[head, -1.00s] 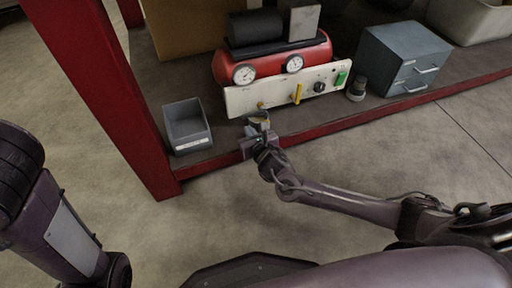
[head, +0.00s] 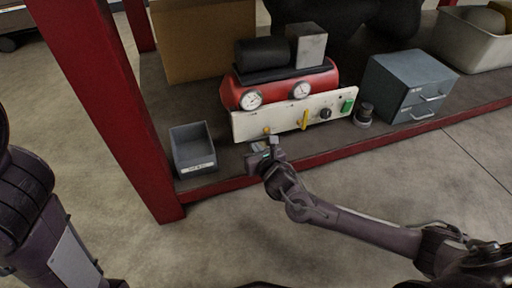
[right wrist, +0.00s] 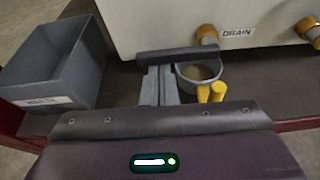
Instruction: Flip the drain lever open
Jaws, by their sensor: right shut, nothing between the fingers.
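The white panel (head: 290,116) of the red compressor carries a small brass drain fitting (head: 267,131) at its lower left. In the right wrist view the fitting (right wrist: 207,33) sits beside a DRAIN label (right wrist: 237,32), above a grey round cup (right wrist: 200,74). My right gripper (head: 262,156) is shut and empty, just in front of the panel's lower left. In the right wrist view its fingers (right wrist: 159,85) are together, left of the cup. My left gripper is out of view.
A grey open bin (head: 192,149) stands left of the panel. A yellow lever (head: 304,119), black knob and green switch are further right on the panel. A grey drawer cabinet (head: 408,84) stands to the right. The red shelf edge (head: 330,152) and red post (head: 110,110) bound the space.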

